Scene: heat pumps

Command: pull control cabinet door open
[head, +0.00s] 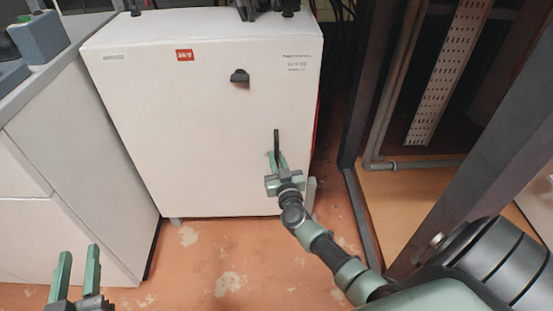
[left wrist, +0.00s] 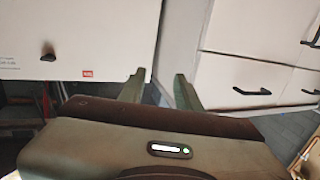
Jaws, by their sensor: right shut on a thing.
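The control cabinet (head: 195,110) is a white box with a large front door, a red label and a dark knob (head: 240,77) near its upper right. A black vertical handle (head: 276,141) sits on the door's right side. My right gripper (head: 277,162) is shut on the lower part of this handle; its fingertips partly cover it. The door looks closed, flush with the cabinet. My left gripper (head: 77,270) is open and empty at the lower left, low in front of the white drawer unit. The left wrist view also shows its two spread fingers (left wrist: 157,88) with nothing between.
A white drawer unit (head: 70,160) with a grey top stands left of the cabinet. A dark metal frame (head: 365,90) with pipes rises at the right. The worn orange floor (head: 220,260) in front of the cabinet is clear.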

